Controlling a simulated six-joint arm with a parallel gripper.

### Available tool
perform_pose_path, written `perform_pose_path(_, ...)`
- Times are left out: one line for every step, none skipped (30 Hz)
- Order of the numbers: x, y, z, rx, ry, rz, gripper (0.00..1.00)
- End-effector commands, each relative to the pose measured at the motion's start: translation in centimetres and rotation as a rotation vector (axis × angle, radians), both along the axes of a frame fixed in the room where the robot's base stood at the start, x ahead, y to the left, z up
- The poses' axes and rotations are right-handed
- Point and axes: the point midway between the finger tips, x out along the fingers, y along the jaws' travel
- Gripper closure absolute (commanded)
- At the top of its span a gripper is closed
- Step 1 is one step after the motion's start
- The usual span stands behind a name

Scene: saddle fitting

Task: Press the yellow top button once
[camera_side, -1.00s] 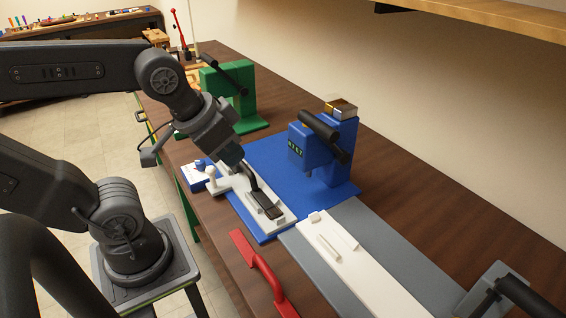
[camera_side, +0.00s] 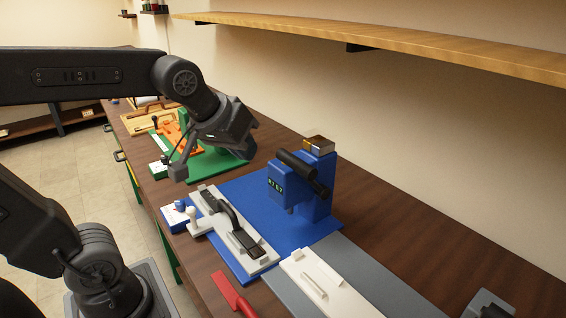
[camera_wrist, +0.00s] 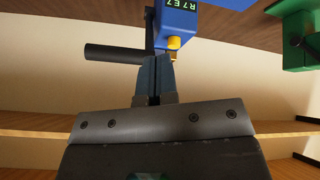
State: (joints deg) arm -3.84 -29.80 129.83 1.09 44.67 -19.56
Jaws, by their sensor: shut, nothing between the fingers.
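The yellow button (camera_wrist: 174,42) shows in the wrist view on the top of the blue press head (camera_wrist: 178,18), whose display is upside down there. In the side view the blue press head (camera_side: 284,187) stands right of my gripper (camera_side: 247,152), and I cannot make out the button. My gripper is raised above the bench and turned toward the press, with a gap between them. In the wrist view my gripper (camera_wrist: 155,60) is shut and empty, its fingertips just below the button in the picture. Nothing shows it touching the button.
A black lever (camera_side: 301,170) crosses the press head. A silver-and-gold block (camera_side: 318,145) tops its column. A white fixture (camera_side: 262,262) holding a dark curved part lies in front. A green stand (camera_side: 204,163) is behind my gripper. A wooden shelf (camera_side: 400,48) runs along the wall.

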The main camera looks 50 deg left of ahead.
Motion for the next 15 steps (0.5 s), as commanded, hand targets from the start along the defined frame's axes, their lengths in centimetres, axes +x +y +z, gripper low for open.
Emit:
perform_pose_path(2.1, 0.8, 0.9, -0.037, -0.027, 0.075, 1.00)
perform_pose_path(3.3, 1.1, 1.4, -0.059, -0.047, 0.117, 1.00)
perform_pose_path(4.7, 1.7, 2.0, -0.089, -0.071, 0.173, 1.00)
perform_pose_path(5.8, 2.1, 2.4, -0.112, -0.089, 0.212, 1.00)
perform_pose_path(6.7, 2.5, 2.8, -0.133, -0.106, 0.249, 1.00)
perform_pose_path(7.9, 3.0, 3.3, -0.161, -0.129, 0.292, 1.00)
perform_pose_path(8.8, 3.3, 3.6, -0.179, -0.143, 0.324, 1.00)
perform_pose_path(9.5, 3.7, 3.8, -0.197, -0.157, 0.351, 1.00)
perform_pose_path(10.4, 4.1, 4.1, -0.218, -0.174, 0.384, 1.00)
perform_pose_path(10.9, 4.3, 4.3, -0.231, -0.186, 0.403, 1.00)
perform_pose_path(11.4, 4.5, 4.4, -0.244, -0.195, 0.421, 1.00)
perform_pose_path(11.9, 4.8, 4.6, -0.257, -0.206, 0.441, 1.00)
perform_pose_path(12.2, 5.0, 4.7, -0.265, -0.212, 0.452, 1.00)
perform_pose_path(12.4, 5.1, 4.8, -0.271, -0.216, 0.461, 1.00)
perform_pose_path(12.7, 5.2, 4.8, -0.277, -0.221, 0.469, 1.00)
